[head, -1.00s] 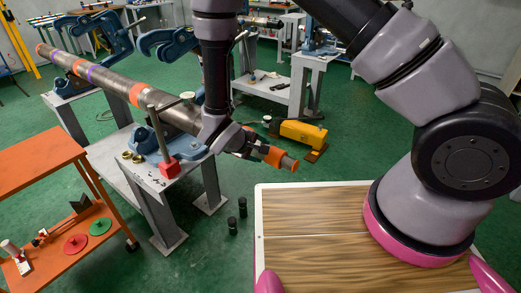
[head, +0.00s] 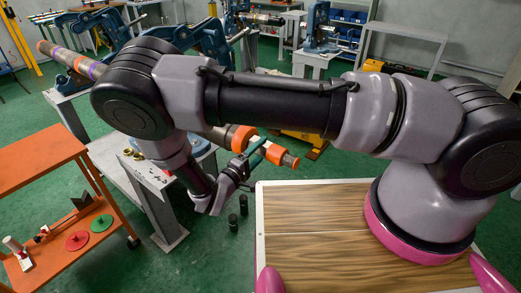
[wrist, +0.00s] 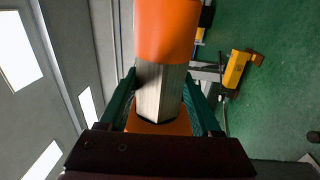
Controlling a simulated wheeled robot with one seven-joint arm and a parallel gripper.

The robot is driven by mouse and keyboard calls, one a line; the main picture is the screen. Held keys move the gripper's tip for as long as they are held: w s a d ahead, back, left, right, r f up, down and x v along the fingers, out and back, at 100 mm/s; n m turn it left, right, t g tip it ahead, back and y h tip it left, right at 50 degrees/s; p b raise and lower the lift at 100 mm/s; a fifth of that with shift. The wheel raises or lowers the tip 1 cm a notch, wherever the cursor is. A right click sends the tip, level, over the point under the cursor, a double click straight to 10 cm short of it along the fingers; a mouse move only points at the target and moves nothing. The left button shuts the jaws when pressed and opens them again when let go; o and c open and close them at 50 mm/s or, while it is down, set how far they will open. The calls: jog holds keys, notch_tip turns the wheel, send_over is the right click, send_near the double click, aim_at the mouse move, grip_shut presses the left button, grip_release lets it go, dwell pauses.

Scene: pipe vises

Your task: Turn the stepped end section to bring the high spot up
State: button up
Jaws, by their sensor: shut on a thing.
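The long pipe (head: 60,55) runs from the far left toward the front right, with its middle hidden behind my arm in the head view. Its stepped end section has orange bands (head: 241,138) and a narrower brownish tip (head: 290,161). In the wrist view an orange band (wrist: 167,30) is at the top, a bare grey faceted length (wrist: 160,90) below it, and more orange (wrist: 158,127) under that. My gripper (head: 257,152) reaches the end section from below and left. Its green fingers (wrist: 160,98) are shut on the grey length, one each side. I cannot make out the high spot.
A grey bench (head: 150,205) with brass rings (head: 133,154) stands under the pipe. An orange cart (head: 35,160) is at left. Two black cylinders (head: 238,212) stand on the green floor below my gripper. A yellow unit (wrist: 236,70) lies beyond.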

jog(key=shift+t+h, duration=0.4)
jog(key=shift+t, duration=0.1)
jog(key=o, duration=1.4)
jog(key=v, duration=1)
jog(key=shift+s+a+f, duration=0.15)
jog(key=shift+s+a, duration=0.05)
jog(key=shift+s, duration=0.1)
